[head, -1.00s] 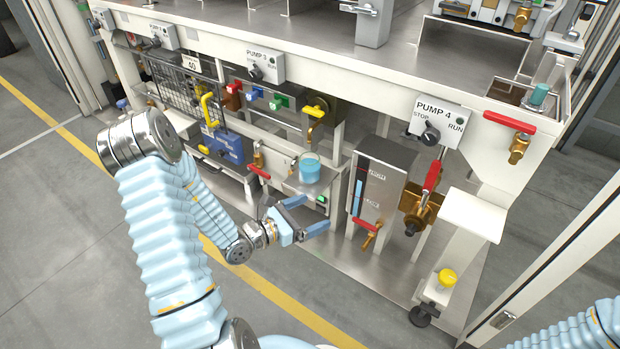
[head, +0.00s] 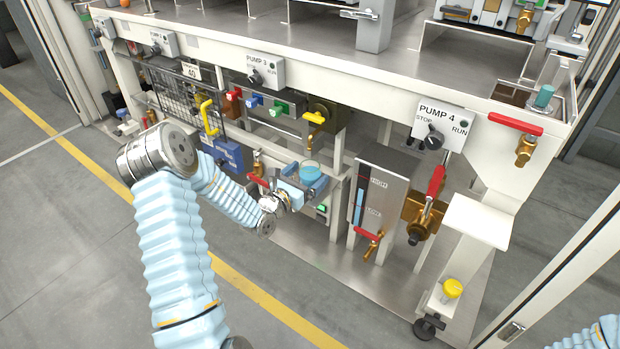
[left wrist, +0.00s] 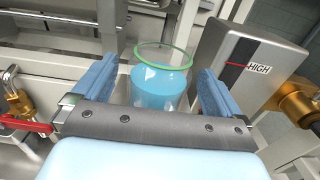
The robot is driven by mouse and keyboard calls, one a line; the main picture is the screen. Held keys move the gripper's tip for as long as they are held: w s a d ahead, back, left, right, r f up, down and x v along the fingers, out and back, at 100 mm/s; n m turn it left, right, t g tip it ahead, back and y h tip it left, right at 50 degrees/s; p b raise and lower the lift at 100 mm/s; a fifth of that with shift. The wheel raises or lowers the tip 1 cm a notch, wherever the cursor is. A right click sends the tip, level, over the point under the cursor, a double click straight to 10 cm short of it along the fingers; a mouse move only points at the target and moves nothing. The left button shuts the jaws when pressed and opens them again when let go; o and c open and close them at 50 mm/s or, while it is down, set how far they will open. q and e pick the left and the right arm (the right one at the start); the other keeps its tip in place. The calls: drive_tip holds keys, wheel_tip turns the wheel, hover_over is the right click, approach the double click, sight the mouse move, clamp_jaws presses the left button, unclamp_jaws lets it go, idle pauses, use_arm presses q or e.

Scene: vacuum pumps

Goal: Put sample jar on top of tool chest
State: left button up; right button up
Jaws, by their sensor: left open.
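The sample jar (head: 311,173) is a clear cup of light blue liquid on a small ledge under the bench, left of the level gauge box. In the left wrist view the jar (left wrist: 160,84) stands upright with a green rim, between my two blue fingers. My left gripper (head: 304,184) is open around the jar. A gap shows between the jar and each finger (left wrist: 154,82). I cannot make out a tool chest for certain in these views. My right gripper is out of view.
The grey gauge box (head: 382,198) stands close right of the jar. A red-handled valve (head: 258,172) is close left. The white bench edge (head: 340,92) with pump switches overhangs above. The bench top (head: 270,28) has bare areas. The floor in front is clear.

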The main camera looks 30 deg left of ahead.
sight(305, 166)
use_arm(q)
drive_tip(key=shift+w, duration=0.95)
drive_tip(key=c, duration=1.3)
drive_tip(key=shift+r, duration=0.35)
drive_tip(key=shift+c, duration=0.2)
wheel_tip(305, 166, up, 3)
drive_tip(key=shift+s+r+p, duration=0.1)
drive_tip(key=shift+r+p, duration=0.1)
drive_tip(key=shift+p, duration=0.5)
drive_tip(key=s+a+p, duration=0.1)
drive_tip(key=s, duration=1.7)
drive_tip(key=shift+a+f, duration=0.15)
drive_tip(key=shift+f, duration=0.15)
drive_tip(key=shift+w, duration=0.1)
